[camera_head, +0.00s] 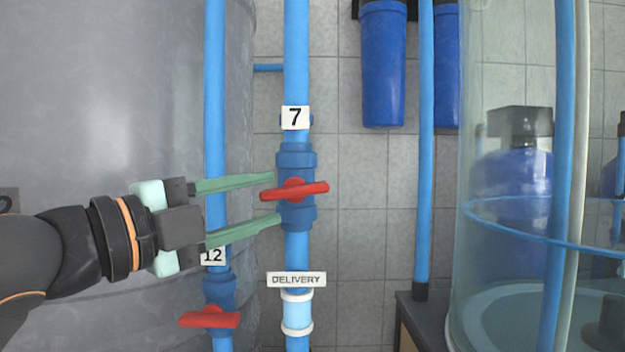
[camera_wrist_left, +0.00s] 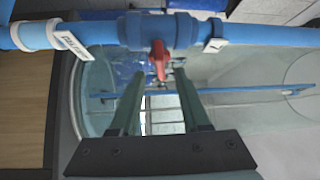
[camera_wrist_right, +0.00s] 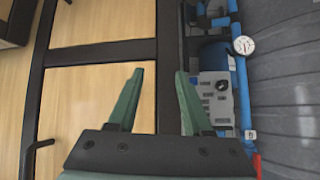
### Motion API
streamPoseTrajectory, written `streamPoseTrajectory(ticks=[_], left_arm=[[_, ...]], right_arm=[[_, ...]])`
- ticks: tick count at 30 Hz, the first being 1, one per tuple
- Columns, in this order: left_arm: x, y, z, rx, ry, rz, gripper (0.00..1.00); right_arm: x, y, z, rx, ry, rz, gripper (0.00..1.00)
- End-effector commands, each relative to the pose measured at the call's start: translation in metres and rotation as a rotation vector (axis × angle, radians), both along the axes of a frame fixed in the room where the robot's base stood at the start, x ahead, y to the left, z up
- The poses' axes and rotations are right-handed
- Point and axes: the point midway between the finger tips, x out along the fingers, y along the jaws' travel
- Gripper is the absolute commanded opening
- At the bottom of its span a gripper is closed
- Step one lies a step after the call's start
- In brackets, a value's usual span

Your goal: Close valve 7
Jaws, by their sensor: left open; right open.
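Valve 7 is a blue valve body (camera_head: 297,160) on a vertical blue pipe, under a white label "7" (camera_head: 295,117). Its red handle (camera_head: 310,189) lies across the pipe, nearly level, right end slightly higher. My left gripper (camera_head: 276,197) is open, fingers pointing right, one above and one below the handle's left end. In the left wrist view the red handle (camera_wrist_left: 159,58) shows between and just beyond the fingertips (camera_wrist_left: 157,75); contact cannot be told. My right gripper (camera_wrist_right: 158,75) is open and empty, seen only in its wrist view, over a wooden surface with a dark frame.
Valve 12's red handle (camera_head: 210,318) sits lower left, below my left gripper, on a neighbouring pipe (camera_head: 214,120). A "DELIVERY" label (camera_head: 296,279) is below valve 7. A large grey tank (camera_head: 110,90) stands left, a clear cylinder (camera_head: 490,230) right. A gauge (camera_wrist_right: 243,45) shows beside my right gripper.

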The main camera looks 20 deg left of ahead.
Motion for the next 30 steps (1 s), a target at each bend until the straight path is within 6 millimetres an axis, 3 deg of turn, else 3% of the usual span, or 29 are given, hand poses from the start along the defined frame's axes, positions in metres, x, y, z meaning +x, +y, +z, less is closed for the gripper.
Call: streamPoseTrajectory(ticks=[9, 13, 26, 30], left_arm=[[0.057, -0.021, 0.008, -0.002, 0.0, -0.003, 0.46], [0.073, -0.026, 0.009, -0.001, -0.002, -0.002, 0.46], [0.084, -0.029, 0.01, 0.001, -0.004, 0.0, 0.46], [0.084, -0.029, 0.009, 0.001, -0.004, 0.0, 0.33]], right_arm=[[-0.008, -0.01, 0.003, -0.013, 0.012, -0.016, 0.5], [-0.011, -0.013, 0.003, -0.016, 0.016, -0.021, 0.5], [-0.013, -0.015, 0.0, -0.018, 0.023, -0.028, 0.5], [-0.012, -0.014, 0.0, -0.017, 0.023, -0.027, 0.5]])
